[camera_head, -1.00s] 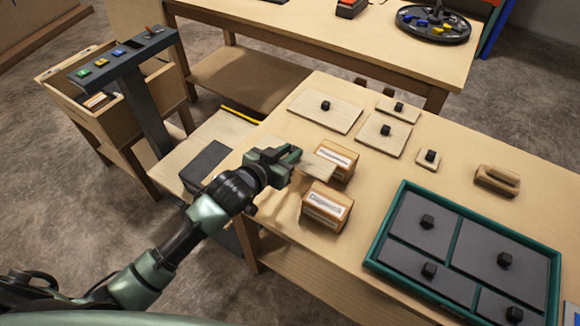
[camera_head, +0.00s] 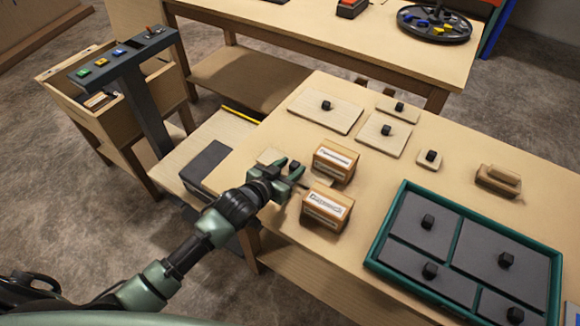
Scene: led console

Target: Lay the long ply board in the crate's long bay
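My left gripper (camera_head: 289,167) is over the near-left edge of the table, its two fingers spread apart. Ply boards with black knobs lie further back: a large one (camera_head: 318,115), a squarish one (camera_head: 384,141), a narrow one (camera_head: 391,111) and a small one (camera_head: 425,163). The green-rimmed crate (camera_head: 375,241) lies at the right, divided into several bays with dark grey panels and black knobs. My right gripper is not in view.
Two labelled boxes, one behind (camera_head: 335,162) and one in front (camera_head: 326,207), stand just right of the gripper. A wooden block (camera_head: 498,180) lies behind the crate. A console with coloured buttons (camera_head: 118,57) stands at left. The table between boxes and crate is clear.

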